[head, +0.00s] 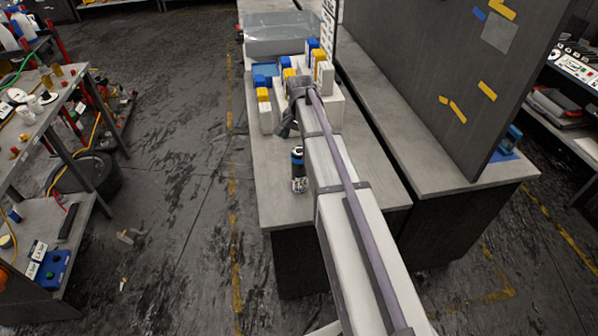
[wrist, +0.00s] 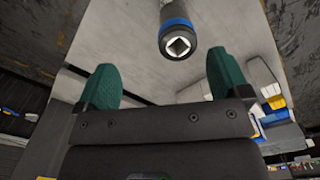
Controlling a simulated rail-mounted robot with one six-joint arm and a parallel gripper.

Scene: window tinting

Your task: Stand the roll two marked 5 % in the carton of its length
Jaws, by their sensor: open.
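My gripper (wrist: 165,82) is open and empty, its two green-padded fingers spread in the wrist view. In the head view the gripper (head: 289,121) is small and partly hidden by my arm, over the bench near the cartons. White boxy pieces with blue, yellow and white tops (head: 318,66) stand grouped behind it. A narrow white piece with a yellow top (head: 265,117) stands at their left. I cannot read any 5 % mark or tell which pieces are rolls and which are cartons. The group shows at the right of the wrist view (wrist: 272,103).
A dark cylinder with a blue band (head: 298,171) stands on the grey bench (head: 275,208); it appears beyond the fingers in the wrist view (wrist: 178,38). A clear bin (head: 285,35) is at the back. A dark upright panel (head: 440,80) stands to the right.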

